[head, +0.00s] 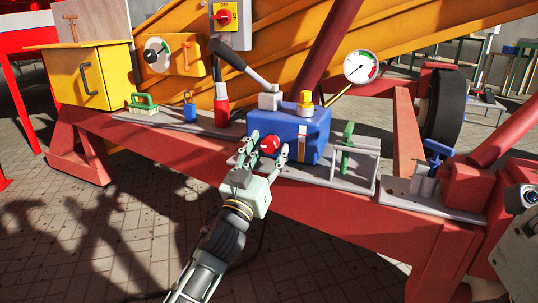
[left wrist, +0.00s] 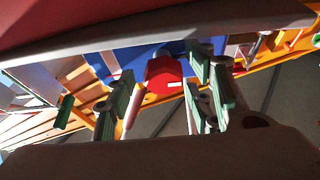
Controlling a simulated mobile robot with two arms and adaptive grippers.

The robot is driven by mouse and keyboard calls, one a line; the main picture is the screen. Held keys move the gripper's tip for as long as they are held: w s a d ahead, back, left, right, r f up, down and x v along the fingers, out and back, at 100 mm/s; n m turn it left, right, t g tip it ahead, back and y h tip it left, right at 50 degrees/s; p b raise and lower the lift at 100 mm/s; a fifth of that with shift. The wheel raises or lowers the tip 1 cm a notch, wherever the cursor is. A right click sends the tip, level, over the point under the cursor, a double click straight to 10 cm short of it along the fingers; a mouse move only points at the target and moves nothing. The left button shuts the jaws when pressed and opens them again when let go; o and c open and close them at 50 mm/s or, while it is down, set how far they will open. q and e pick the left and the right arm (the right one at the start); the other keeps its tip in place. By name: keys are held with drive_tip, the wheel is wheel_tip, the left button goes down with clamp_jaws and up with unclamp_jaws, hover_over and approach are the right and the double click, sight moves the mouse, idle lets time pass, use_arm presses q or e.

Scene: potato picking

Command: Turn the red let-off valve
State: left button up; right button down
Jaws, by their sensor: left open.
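The red let-off valve (head: 269,144) is a round red knob on the front face of a blue box (head: 312,130). My left gripper (head: 268,146) is open at the front of the box, with its fingers on either side of the knob. In the left wrist view the red knob (left wrist: 165,74) sits between the green-padded fingers of the left gripper (left wrist: 160,95), with a short white mark on it. I cannot tell whether the fingers touch it. My right gripper is not in view.
A black-handled lever (head: 240,62) rises behind the box, and a yellow cap (head: 305,102) sits on top. A green clamp (head: 345,145) stands right of it on a grey plate. A pressure gauge (head: 360,66) is behind. The paved floor in front is clear.

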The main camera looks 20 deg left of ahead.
use_arm(q)
drive_tip(key=shift+w, duration=0.2)
drive_tip(key=c, duration=1)
drive_tip(key=shift+c, duration=0.2)
